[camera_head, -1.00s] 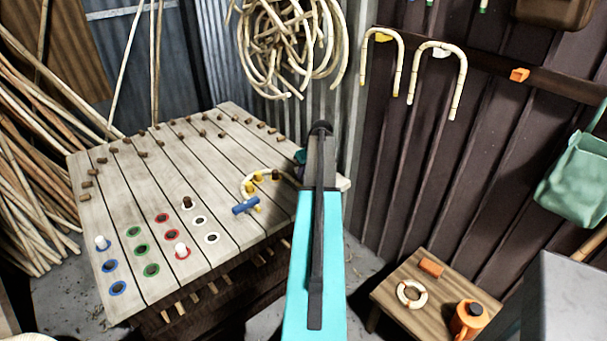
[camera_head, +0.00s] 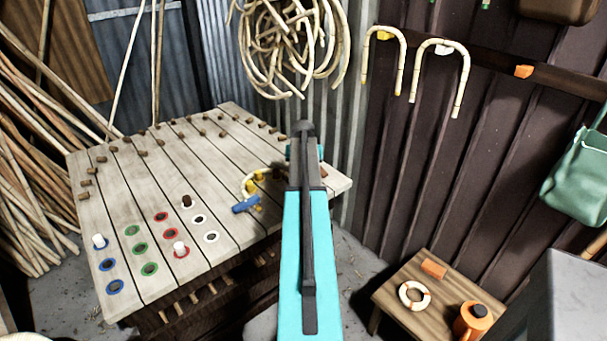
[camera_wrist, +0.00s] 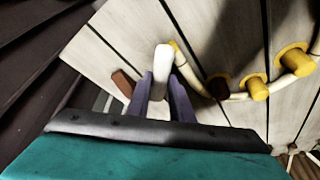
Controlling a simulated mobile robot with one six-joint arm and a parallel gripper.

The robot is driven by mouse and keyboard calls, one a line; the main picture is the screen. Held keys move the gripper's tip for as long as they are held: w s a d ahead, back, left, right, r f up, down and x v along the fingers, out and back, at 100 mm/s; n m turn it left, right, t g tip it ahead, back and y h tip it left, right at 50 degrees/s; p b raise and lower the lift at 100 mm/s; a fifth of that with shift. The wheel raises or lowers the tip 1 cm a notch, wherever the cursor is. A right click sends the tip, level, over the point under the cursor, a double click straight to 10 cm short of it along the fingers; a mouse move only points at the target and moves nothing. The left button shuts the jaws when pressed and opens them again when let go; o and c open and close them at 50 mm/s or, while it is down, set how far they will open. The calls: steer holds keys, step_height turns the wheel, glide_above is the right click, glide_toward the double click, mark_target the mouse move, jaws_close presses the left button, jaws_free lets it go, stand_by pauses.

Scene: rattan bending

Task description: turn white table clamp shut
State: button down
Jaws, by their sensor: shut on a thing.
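The white table clamp (camera_wrist: 162,64) shows in the wrist view as a rounded white handle standing between the purple fingers of my gripper (camera_wrist: 166,92). My gripper is shut on it, at the edge of the slatted table (camera_head: 215,262). In the head view my arm hides the white clamp and the fingertips. A pale rattan cane (camera_wrist: 238,96) curves beside the clamp, past yellow pegs (camera_wrist: 256,89) and a brown peg (camera_wrist: 218,86). How far the clamp is turned cannot be told.
A blue clamp handle (camera_head: 246,204) lies near the cane on the table. Several brown pegs, coloured holes and two white pegs (camera_head: 99,241) are spread over the tabletop. Dark wall panels close off the right side.

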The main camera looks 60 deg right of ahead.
steer(key=m+g, duration=0.1)
steer(key=m, duration=0.2)
steer(key=w+m+g+b, duration=0.1)
steer(key=m, duration=0.1)
steer(key=shift+w+a+m+h+b, duration=0.2)
steer(key=shift+m+h+b, duration=0.1)
steer(key=shift+m, duration=0.1)
steer(key=shift+d+m+g+b, duration=0.1)
steer(key=shift+m+g+b, duration=0.55)
steer(key=shift+m, duration=1.15)
steer(key=shift+r, duration=0.1)
steer(key=c, duration=1.6)
jaws_free()
steer(key=shift+o, duration=0.2)
steer(key=shift+s, duration=0.15)
steer(key=shift+r, duration=0.35)
steer(key=b+v, duration=0.2)
steer(key=v, duration=1.1)
steer(key=shift+w, duration=0.3)
